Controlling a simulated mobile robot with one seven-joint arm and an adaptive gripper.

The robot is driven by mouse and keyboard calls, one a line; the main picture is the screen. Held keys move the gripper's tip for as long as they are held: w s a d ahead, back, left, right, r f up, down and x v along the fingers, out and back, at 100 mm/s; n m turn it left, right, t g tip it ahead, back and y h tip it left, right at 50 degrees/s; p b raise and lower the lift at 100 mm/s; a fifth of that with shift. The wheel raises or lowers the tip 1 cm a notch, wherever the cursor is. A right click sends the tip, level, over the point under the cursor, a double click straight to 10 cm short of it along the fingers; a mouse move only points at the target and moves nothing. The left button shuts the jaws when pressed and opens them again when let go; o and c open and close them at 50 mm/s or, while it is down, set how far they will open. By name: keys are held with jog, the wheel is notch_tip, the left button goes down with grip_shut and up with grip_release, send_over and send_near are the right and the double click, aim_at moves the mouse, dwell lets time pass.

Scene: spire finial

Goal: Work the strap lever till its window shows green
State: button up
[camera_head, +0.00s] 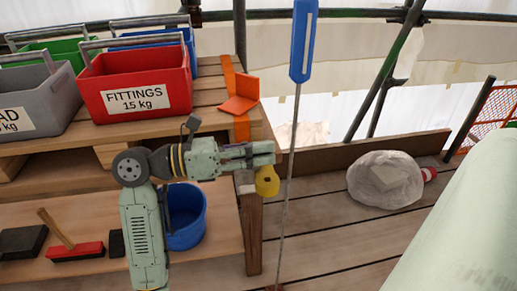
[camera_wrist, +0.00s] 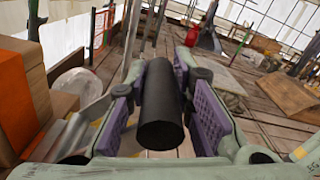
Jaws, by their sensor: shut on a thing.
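An orange strap (camera_head: 239,105) runs over the edge of the wooden bench, with an orange corner piece (camera_head: 239,97) beside it. My gripper (camera_head: 262,153) is at the bench's right end, just below the strap. In the wrist view, its purple-padded fingers (camera_wrist: 160,105) are closed on a black cylindrical handle (camera_wrist: 160,122), which looks like the strap lever's grip. A mustard-yellow piece (camera_head: 267,181) with a small dark spot shows just under the gripper's tip. I cannot tell whether that spot is the window. No green window shows in either view. My gripper hides most of the lever in the head view.
A red FITTINGS crate (camera_head: 133,80) and a grey crate (camera_head: 38,97) stand on the bench. A blue bucket (camera_head: 187,215) sits on the lower shelf. A blue-sleeved upright rod (camera_head: 304,40) stands close right of my gripper. A clear bag (camera_head: 385,181) lies on the planks.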

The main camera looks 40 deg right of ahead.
grip_shut()
jog(key=shift+f, duration=0.1)
jog(key=b, duration=0.2)
jog(key=f+m+b, duration=0.1)
jog(key=b, duration=0.1)
jog(key=shift+s+a+f+b, duration=0.25)
jog(key=shift+s+f+b, duration=0.05)
jog(key=shift+s, duration=0.1)
jog(key=m+b, duration=0.1)
jog(key=b, duration=0.2)
jog(key=s+f+m+b, duration=0.1)
jog(key=b, duration=0.2)
jog(key=shift+s+a+f+m+b, duration=0.2)
jog(key=shift+a+m+b, duration=0.2)
jog(key=o, duration=0.7)
grip_release()
jog(key=shift+r, duration=0.1)
jog(key=shift+c, duration=0.2)
